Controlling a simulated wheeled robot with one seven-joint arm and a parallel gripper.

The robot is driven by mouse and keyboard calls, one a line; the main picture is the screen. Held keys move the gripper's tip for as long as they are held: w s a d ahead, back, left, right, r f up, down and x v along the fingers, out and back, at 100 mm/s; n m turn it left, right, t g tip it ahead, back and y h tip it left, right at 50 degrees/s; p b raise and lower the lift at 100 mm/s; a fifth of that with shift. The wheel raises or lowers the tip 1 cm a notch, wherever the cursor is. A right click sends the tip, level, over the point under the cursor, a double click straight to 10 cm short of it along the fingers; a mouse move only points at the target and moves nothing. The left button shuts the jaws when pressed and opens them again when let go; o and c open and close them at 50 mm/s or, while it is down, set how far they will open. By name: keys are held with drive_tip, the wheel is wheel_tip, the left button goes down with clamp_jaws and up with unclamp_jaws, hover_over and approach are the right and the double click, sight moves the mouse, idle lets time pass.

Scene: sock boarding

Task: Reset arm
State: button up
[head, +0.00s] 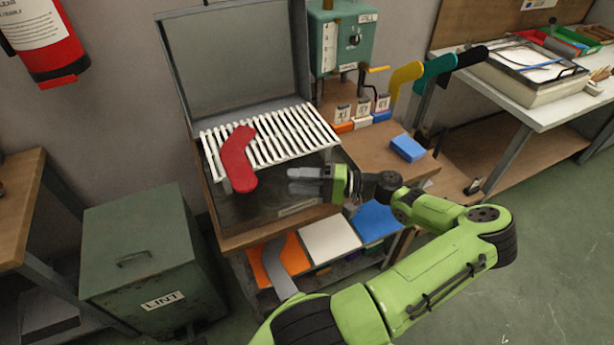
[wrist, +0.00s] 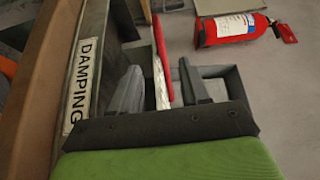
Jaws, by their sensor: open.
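My gripper (head: 290,181) is at the front of the open damping box, just in front of the white slatted rack (head: 290,135). Its two fingers are apart with nothing held between them. In the wrist view the open fingers (wrist: 160,92) point toward the rack's edge and the red sock shape. The red sock-shaped piece (head: 237,162) lies on the left part of the rack, its lower end over the front edge. It also shows edge-on in the wrist view (wrist: 161,45). My green arm reaches in from the lower right.
The box's raised lid (head: 238,60) stands behind the rack. A blue block (head: 407,148) lies on the bench at right, near yellow (head: 404,77) and teal (head: 433,70) sock boards. A green lint bin (head: 145,240) stands at left. A fire extinguisher (head: 45,40) hangs on the wall.

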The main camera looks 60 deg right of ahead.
drive_tip(key=shift+v, duration=0.95)
